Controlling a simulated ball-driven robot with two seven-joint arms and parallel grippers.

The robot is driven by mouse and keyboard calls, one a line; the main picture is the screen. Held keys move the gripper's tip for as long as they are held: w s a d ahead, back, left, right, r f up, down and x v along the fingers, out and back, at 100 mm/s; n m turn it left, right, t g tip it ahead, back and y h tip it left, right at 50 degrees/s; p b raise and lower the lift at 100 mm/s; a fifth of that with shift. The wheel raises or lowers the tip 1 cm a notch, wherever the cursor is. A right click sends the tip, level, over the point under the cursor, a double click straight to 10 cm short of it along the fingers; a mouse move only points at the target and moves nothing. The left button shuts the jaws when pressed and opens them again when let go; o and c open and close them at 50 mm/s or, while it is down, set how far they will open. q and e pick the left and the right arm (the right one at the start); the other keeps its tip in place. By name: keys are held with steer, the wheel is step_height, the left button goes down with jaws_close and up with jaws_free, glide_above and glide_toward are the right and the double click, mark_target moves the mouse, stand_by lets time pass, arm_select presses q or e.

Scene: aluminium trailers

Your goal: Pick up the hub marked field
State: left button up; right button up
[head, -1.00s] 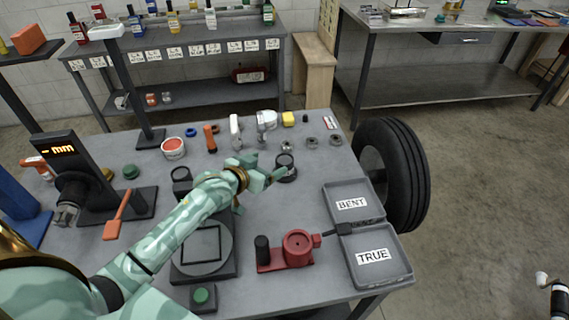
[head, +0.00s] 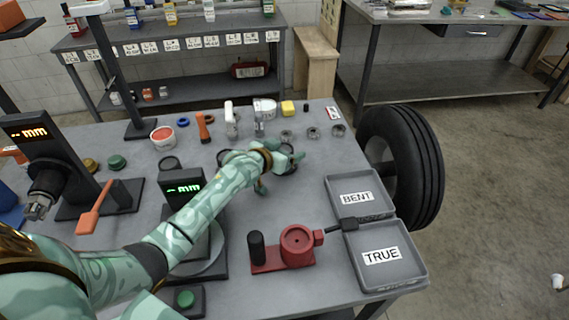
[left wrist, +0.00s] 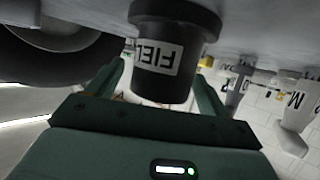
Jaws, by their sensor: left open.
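The hub marked field is a dark cylinder (left wrist: 175,30) with a wider flange and a white label, upside down in the left wrist view. It stands between the two fingers of my left gripper (left wrist: 165,90), whose fingers are apart, one at each side of it. I cannot tell whether either finger touches it. In the head view my left gripper (head: 281,172) is over the middle of the bench, its fingers spread around the hub, which is mostly hidden there. My right gripper is not in view.
A red fixture (head: 298,245) and the grey trays marked BENT (head: 345,181) and TRUE (head: 405,280) lie to the right. A tyre (head: 405,165) stands at the bench's right edge. Several small metal rings (head: 313,132) lie behind. A display (head: 183,187) stands beside my arm.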

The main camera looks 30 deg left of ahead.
arm_select(q)
steer(key=shift+w+f, duration=0.3)
steer(key=shift+w, duration=0.3)
steer(key=shift+r, duration=0.1)
steer(key=shift+s, duration=0.1)
steer(key=shift+c, duration=0.3)
steer(key=c, duration=1.5)
steer(key=shift+r, duration=0.1)
steer(key=shift+c, duration=0.2)
